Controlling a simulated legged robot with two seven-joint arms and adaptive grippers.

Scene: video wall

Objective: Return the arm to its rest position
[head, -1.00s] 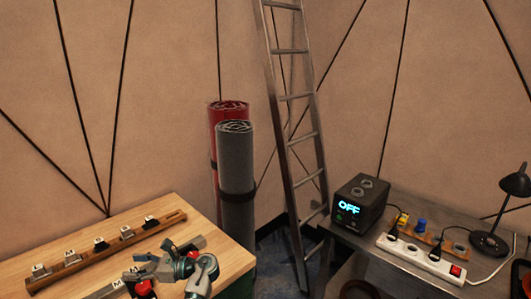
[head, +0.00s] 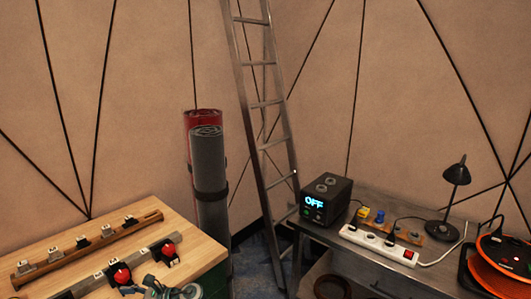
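Part of one of my arms, which I take to be the left, shows at the bottom edge of the head view. Its grey and teal gripper (head: 150,287) is low over the front of the wooden table (head: 205,255), close to a metal strip (head: 85,284) with red knobs (head: 121,273). The frame cuts most of the arm off. The fingers are too small and too overlapped to tell open from shut. My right gripper is not in view.
A wooden rail (head: 55,262) with several small blocks lies on the table. Rolled mats (head: 209,165) and a ladder (head: 262,120) stand behind. At right, a grey bench (head: 335,237) holds a box reading OFF (head: 326,200), a power strip (head: 378,243), a lamp (head: 454,190) and an orange reel (head: 500,262).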

